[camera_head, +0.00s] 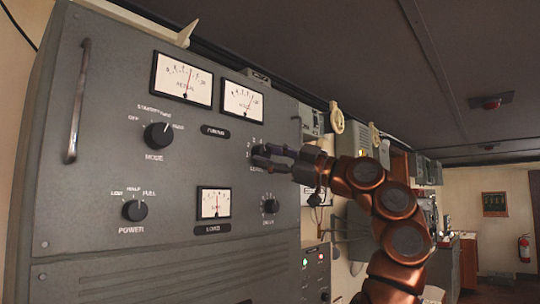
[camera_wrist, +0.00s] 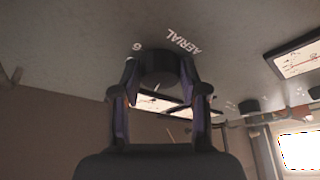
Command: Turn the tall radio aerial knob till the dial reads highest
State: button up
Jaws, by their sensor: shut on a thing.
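The tall grey radio cabinet (camera_head: 100,190) fills the left of the head view. My gripper (camera_head: 272,157) reaches its front from the right, at a knob beside a small number scale. In the wrist view the dark round knob (camera_wrist: 159,66) sits between the fingers of my gripper (camera_wrist: 159,80), which are shut on it. The word AERIAL and a 6 are printed beside it. The fingers hide most of the knob in the head view. The upper left dial (camera_head: 182,80) has its needle slightly right of centre. The upper right dial (camera_head: 242,101) has its needle near the middle.
A mode knob (camera_head: 158,135), a power knob (camera_head: 134,210), a lower dial (camera_head: 214,203) and a small knob (camera_head: 270,205) are on the same panel. A long handle (camera_head: 77,100) stands out at the left. Other wall equipment (camera_head: 355,138) lies behind my arm.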

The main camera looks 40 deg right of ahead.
jog(key=o, duration=1.1)
jog(key=shift+o, duration=0.2)
jog(key=shift+s, duration=0.15)
jog(key=v, duration=1.1)
jog(key=shift+s+d+f, duration=0.15)
jog(key=shift+s+f, duration=0.05)
jog(key=shift+s, duration=0.1)
jog(key=shift+s, duration=0.1)
